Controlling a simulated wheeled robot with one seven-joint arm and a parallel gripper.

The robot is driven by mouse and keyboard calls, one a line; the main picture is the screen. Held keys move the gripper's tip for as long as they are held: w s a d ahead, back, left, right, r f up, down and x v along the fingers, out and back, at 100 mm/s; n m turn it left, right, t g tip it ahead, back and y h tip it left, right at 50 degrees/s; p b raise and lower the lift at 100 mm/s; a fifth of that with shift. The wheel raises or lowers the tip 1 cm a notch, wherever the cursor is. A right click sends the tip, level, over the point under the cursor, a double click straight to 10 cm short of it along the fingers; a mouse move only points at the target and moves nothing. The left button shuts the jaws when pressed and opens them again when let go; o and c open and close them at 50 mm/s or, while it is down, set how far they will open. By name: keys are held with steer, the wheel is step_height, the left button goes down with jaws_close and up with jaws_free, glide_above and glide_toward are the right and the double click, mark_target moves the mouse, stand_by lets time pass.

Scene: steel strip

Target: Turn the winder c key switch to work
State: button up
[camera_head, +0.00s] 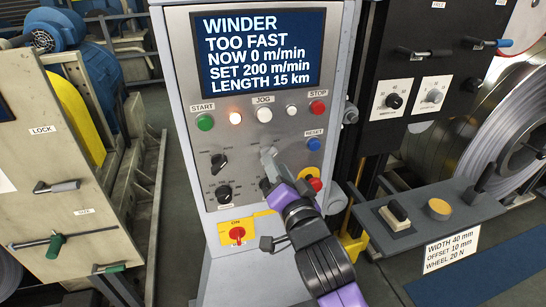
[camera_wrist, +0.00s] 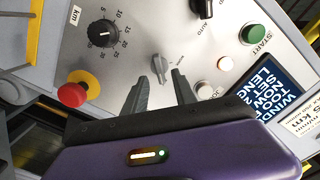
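The winder panel (camera_head: 188,130) faces me, with its screen reading TOO FAST, NOW 0 m/min. In the wrist view a small grey switch (camera_wrist: 158,68), which looks like the key switch, sits on the panel between the black km dial and the white buttons. Its small labels are too small to read. My gripper (camera_wrist: 160,84) is open, its two dark fingers apart, just short of the switch and either side of its line. Contact is not visible. In the head view my gripper (camera_head: 268,160) covers this part of the panel.
A red emergency stop (camera_wrist: 73,94) lies close to my fingers. A black selector (camera_head: 218,163), the km dial (camera_wrist: 103,33), a green START button (camera_head: 205,122) and a blue RESET button (camera_head: 313,144) surround the spot. A red OFF switch (camera_head: 237,233) sits lower down.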

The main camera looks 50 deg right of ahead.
steer(key=x, duration=0.3)
steer(key=shift+w+d, duration=0.15)
steer(key=shift+w, duration=0.05)
jaws_close()
